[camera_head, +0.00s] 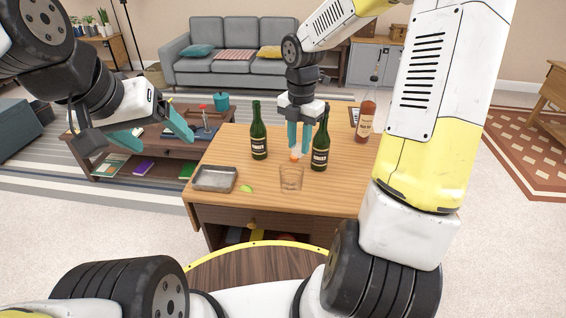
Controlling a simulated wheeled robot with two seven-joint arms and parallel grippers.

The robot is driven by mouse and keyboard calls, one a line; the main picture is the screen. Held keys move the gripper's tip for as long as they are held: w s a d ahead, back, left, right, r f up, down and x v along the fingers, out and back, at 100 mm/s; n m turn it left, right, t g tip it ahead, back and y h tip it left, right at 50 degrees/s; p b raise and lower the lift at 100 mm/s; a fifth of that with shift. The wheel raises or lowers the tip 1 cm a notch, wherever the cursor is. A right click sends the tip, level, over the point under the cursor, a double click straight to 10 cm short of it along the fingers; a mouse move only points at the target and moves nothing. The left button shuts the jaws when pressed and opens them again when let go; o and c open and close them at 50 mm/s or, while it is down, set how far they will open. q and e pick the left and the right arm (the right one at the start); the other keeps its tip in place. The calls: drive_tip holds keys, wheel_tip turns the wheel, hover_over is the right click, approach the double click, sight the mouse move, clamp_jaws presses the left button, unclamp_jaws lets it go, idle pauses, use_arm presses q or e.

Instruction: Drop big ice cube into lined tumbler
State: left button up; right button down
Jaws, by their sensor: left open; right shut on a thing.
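The clear tumbler (291,178) stands upright on the wooden table near its front edge. My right gripper (299,150) points down just above and behind the tumbler in the picture. Its teal fingers are shut on a small pale and orange-tinted thing (295,156), which I take to be the big ice cube; it is too small and see-through to make out clearly. It appears above the tumbler's rim. My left gripper (165,143) is open and empty, off the table's left side. Any line on the tumbler is too small to see.
A green bottle (259,132) stands left of my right gripper and another (320,148) close to its right. An amber bottle (366,120) is further right. A metal tray (215,179) and a green wedge (246,188) lie left of the tumbler. The table's front right is clear.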

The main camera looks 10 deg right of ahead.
drive_tip(key=shift+f, duration=0.6)
drive_tip(key=c, duration=1)
unclamp_jaws()
drive_tip(key=shift+c, duration=0.2)
drive_tip(key=shift+r, duration=0.15)
wheel_tip(320, 180, up, 8)
drive_tip(key=shift+f, duration=0.2)
drive_tip(key=shift+s, duration=0.1)
